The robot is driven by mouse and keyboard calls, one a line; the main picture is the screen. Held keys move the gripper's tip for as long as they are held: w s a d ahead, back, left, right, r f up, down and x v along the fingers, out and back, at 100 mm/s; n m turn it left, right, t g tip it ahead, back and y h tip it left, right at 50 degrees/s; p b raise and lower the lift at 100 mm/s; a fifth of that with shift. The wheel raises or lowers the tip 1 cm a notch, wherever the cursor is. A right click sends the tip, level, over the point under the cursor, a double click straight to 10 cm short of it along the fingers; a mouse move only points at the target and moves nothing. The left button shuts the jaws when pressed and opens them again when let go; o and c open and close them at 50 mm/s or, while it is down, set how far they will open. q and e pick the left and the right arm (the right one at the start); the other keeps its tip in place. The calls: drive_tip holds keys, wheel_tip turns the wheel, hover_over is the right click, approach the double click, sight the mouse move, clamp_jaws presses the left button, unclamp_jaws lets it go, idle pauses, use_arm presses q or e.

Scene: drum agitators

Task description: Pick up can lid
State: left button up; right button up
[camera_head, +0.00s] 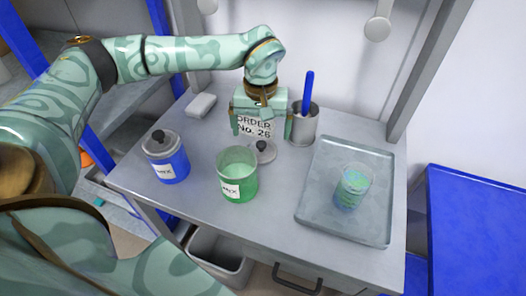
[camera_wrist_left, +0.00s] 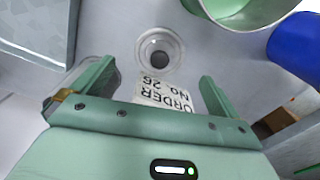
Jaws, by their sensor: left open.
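The can lid (camera_head: 263,151) is a small round grey lid with a dark knob. It lies on the grey table just behind the open green can (camera_head: 238,176). It also shows in the left wrist view (camera_wrist_left: 160,50), just beyond the fingertips. My left gripper (camera_head: 262,130) is open and points down, just behind the lid in the head view. Its two fingers show apart in the left wrist view (camera_wrist_left: 158,76), with no lid between them. A white card reading "ORDER No. 26" (camera_head: 254,126) shows between the fingers. My right gripper is out of view.
A blue can (camera_head: 170,165) with a grey lid on stands at the left. A metal cup (camera_head: 303,128) holding a blue-handled tool (camera_head: 308,90) stands right of the gripper. A tray (camera_head: 318,205) with a glass beaker (camera_head: 352,187) is at the right. A white block (camera_head: 201,106) lies behind.

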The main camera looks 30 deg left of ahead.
sight(261, 143)
use_arm(q)
drive_tip(key=shift+f, duration=0.55)
wheel_tip(261, 143, down, 5)
drive_tip(key=shift+w+r+b, duration=0.1)
drive_tip(key=shift+r+b, duration=0.05)
drive_tip(key=shift+b, duration=0.8)
drive_tip(key=shift+r, duration=0.1)
drive_tip(key=c, duration=1.1)
